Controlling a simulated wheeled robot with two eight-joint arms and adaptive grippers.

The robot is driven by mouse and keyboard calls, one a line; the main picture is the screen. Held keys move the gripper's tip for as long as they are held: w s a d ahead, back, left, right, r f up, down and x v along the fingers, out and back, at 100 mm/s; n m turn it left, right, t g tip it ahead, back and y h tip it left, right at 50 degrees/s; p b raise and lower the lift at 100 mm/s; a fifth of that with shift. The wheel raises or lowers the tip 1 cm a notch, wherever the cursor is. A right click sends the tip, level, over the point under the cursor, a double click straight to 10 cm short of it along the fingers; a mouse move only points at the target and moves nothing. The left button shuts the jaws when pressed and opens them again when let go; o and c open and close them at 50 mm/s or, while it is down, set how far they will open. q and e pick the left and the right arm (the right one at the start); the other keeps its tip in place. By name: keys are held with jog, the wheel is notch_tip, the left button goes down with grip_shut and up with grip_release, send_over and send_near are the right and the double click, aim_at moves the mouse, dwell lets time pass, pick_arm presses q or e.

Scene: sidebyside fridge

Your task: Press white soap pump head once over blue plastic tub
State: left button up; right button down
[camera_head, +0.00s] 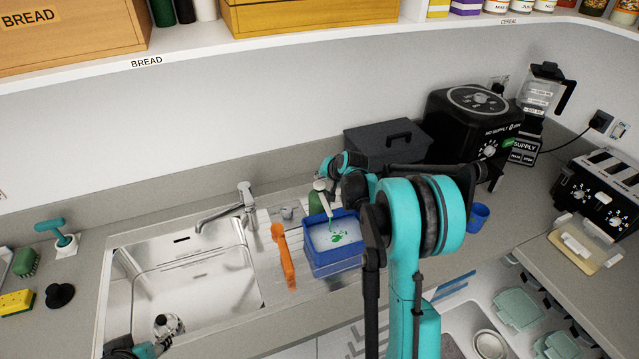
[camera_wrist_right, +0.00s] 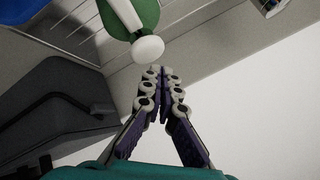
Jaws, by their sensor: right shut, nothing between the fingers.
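A green soap bottle (camera_head: 315,203) with a white pump head (camera_head: 320,185) stands behind the blue plastic tub (camera_head: 334,262). The tub has a pale inside with green soap marks. My right gripper (camera_head: 325,170) is just above the pump head in the head view, partly hidden by its own arm. In the right wrist view, my right gripper (camera_wrist_right: 162,75) is shut and empty, its tips close to the white pump head (camera_wrist_right: 147,48); contact cannot be told. The green bottle (camera_wrist_right: 143,12) shows beyond it.
A steel sink (camera_head: 190,275) with a faucet (camera_head: 225,210) lies left of the tub. An orange-handled tool (camera_head: 284,258) lies between them. A blue cup (camera_head: 479,215) is at the right.

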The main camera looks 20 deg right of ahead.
aim_at(320, 186)
jog(key=shift+r+p, duration=1.55)
jog(key=shift+r, duration=0.95)
jog(key=shift+s+a, duration=0.1)
jog(key=s+a+r+n+g+b, duration=0.1)
jog(key=s+a+n+b, duration=0.1)
jog(key=s+a+b, duration=0.35)
jog(key=s+a+r+n+b, duration=0.1)
jog(key=s+a+n+b, duration=0.1)
jog(key=s+a, duration=0.65)
jog(key=s+a+f+n+b, duration=0.1)
jog(key=s+f+b, duration=0.1)
jog(key=s, duration=0.5)
jog(key=s+a+f+n+b, duration=0.1)
jog(key=s+f+n+b, duration=0.1)
jog(key=s+f, duration=0.3)
jog(key=s+a+f+n+g+b, duration=0.1)
jog(key=s+f, duration=0.3)
jog(key=s, duration=0.7)
jog(key=shift+s+a+f+n+b, duration=0.15)
jog(key=shift+s+a+n+b, duration=0.1)
jog(key=shift+a+n+b, duration=0.15)
